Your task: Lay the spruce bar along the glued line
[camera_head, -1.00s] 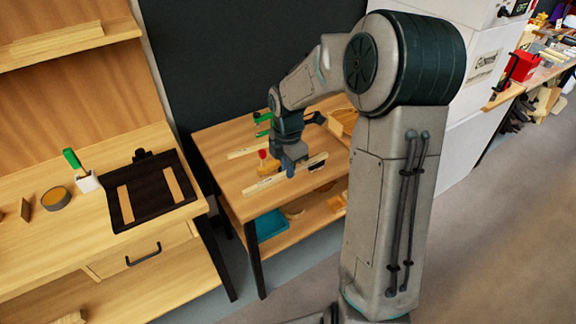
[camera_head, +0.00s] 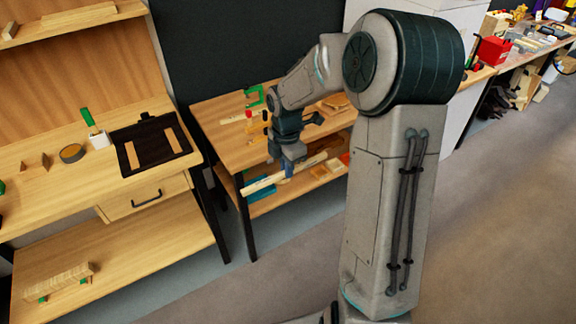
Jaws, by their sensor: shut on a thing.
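My gripper (camera_head: 288,173) is shut on a long pale spruce bar (camera_head: 258,184), gripping it near its middle. The bar points toward the upper right and appears just off the front edge of the small wooden table (camera_head: 228,148); its exact height is hard to tell. A dark mat or tray (camera_head: 128,167) with two pale wooden strips (camera_head: 132,155) lies on the left bench, apart from my gripper. I cannot make out a glued line in this view.
The left bench (camera_head: 50,190) also holds a green-handled brush in a white pot (camera_head: 98,139) and a round tin (camera_head: 72,153). A green clamp (camera_head: 254,97) and a pale strip (camera_head: 234,118) are on the small table. Open floor (camera_head: 300,250) lies in front.

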